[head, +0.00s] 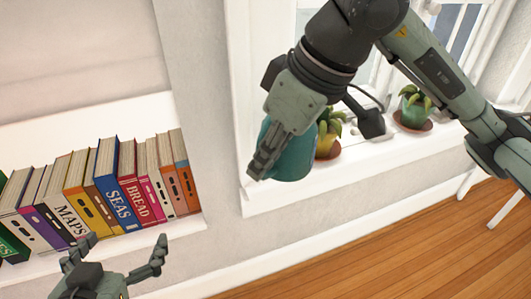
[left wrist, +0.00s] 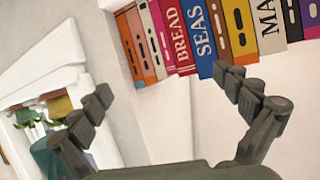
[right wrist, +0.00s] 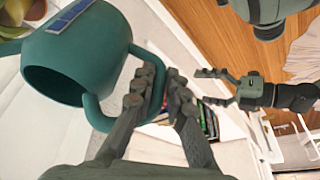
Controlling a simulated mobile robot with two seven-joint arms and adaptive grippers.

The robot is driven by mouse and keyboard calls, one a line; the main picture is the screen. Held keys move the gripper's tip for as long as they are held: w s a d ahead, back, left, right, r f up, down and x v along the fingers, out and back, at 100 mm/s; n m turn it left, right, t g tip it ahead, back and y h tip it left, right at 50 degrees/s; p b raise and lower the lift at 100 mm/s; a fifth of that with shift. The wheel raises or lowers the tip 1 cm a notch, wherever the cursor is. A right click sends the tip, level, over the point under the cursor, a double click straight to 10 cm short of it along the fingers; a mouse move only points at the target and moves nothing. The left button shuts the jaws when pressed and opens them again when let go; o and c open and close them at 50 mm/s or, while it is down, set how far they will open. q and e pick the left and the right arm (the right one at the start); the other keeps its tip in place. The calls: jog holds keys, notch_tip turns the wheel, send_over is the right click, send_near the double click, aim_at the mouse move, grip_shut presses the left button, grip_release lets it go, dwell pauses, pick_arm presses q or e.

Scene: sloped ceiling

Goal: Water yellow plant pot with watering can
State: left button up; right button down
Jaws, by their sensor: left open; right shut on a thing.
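The teal watering can (head: 292,158) is held by my right gripper (head: 262,162), in front of the window sill. The right wrist view shows the can (right wrist: 112,32) tilted, its open mouth facing left, with my right gripper (right wrist: 163,95) shut on its handle (right wrist: 95,112). The yellow plant pot (head: 326,147), with a leafy plant, stands on the sill just behind the can and is partly hidden by it. My left gripper (head: 122,252) is open and empty in front of the bookshelf. It also shows open in the left wrist view (left wrist: 168,86).
A green plant pot (head: 411,113) on a saucer stands farther right on the sill (head: 300,192). A dark flared piece (head: 370,123) shows between the pots; I cannot tell whether it belongs to the can. Several books (head: 120,190) fill the shelf at left. Wooden floor (head: 370,245) lies below.

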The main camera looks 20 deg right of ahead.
aim_at(262, 138)
jog(key=shift+s+a+r+g+y+p, duration=0.2)
jog(key=shift+g+y+p, duration=0.35)
jog(key=shift+p, duration=0.45)
jog(key=shift+w+d+r+m+g+y+p, duration=0.15)
jog(key=shift+r+g+y+p, duration=0.1)
jog(key=shift+r+p, duration=0.25)
jog(key=shift+w+d+r+m+g+y+p, duration=0.1)
jog(key=shift+r+m+y+p, duration=0.1)
jog(key=shift+r+p, duration=0.3)
jog(key=shift+r+g+y+p, duration=0.3)
jog(key=shift+r+y+p, duration=0.15)
jog(key=shift+p, duration=0.4)
jog(key=shift+w, duration=0.1)
pick_arm(q)
jog(key=s+a+f+n+g+y, duration=0.1)
jog(key=s+a+f+g+y, duration=0.3)
jog(key=s+a+f+g, duration=0.5)
jog(key=s+a+f, duration=0.3)
jog(key=a+f, duration=0.1)
jog(key=f, duration=0.1)
jog(key=shift+n+g+y, duration=0.3)
jog(key=shift+g, duration=0.1)
jog(key=shift+s, duration=0.1)
